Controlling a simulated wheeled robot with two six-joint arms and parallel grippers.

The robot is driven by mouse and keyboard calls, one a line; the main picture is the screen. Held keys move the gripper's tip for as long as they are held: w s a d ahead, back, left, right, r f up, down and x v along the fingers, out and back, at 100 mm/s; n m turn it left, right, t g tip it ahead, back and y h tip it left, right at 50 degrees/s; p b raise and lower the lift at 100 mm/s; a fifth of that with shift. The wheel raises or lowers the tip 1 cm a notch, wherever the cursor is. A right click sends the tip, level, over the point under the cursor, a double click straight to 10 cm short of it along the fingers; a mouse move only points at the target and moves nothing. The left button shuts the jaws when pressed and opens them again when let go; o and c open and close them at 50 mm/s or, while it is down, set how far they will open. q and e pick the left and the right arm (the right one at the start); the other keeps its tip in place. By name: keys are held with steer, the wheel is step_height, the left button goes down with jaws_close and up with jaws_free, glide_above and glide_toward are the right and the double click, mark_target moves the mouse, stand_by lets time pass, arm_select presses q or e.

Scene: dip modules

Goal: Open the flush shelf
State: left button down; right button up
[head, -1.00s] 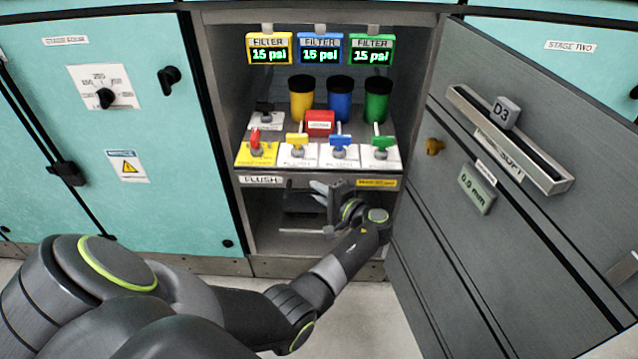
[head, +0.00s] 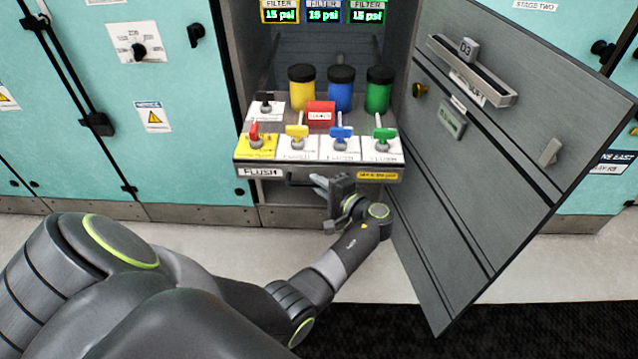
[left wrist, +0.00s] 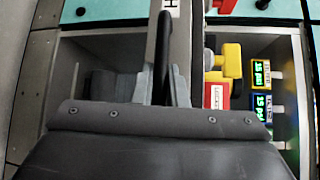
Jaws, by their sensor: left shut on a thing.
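The flush shelf (head: 318,172) is a grey drawer in the open cabinet, with a "FLUSH" label on its front. It stands partly pulled out past the cabinet opening. My left gripper (head: 322,187) is at its front edge, shut on the black bar handle (head: 296,182). In the left wrist view, the handle (left wrist: 163,45) runs down between the two fingers (left wrist: 158,88). The gripper hides part of the handle in the head view. My right gripper is not in view.
Yellow, blue and green canisters (head: 340,90), a red block (head: 320,113) and several coloured valves (head: 341,138) ride on the shelf. The open grey door (head: 480,180) stands to the right. Teal cabinets (head: 120,80) flank it. Floor in front is clear.

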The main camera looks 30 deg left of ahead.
arm_select(q)
steer(key=shift+s+d, duration=0.1)
steer(key=shift+s, duration=0.05)
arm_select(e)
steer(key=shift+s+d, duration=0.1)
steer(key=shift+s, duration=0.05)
arm_select(q)
steer(key=c, duration=1.5)
jaws_free()
steer(key=shift+o, duration=0.2)
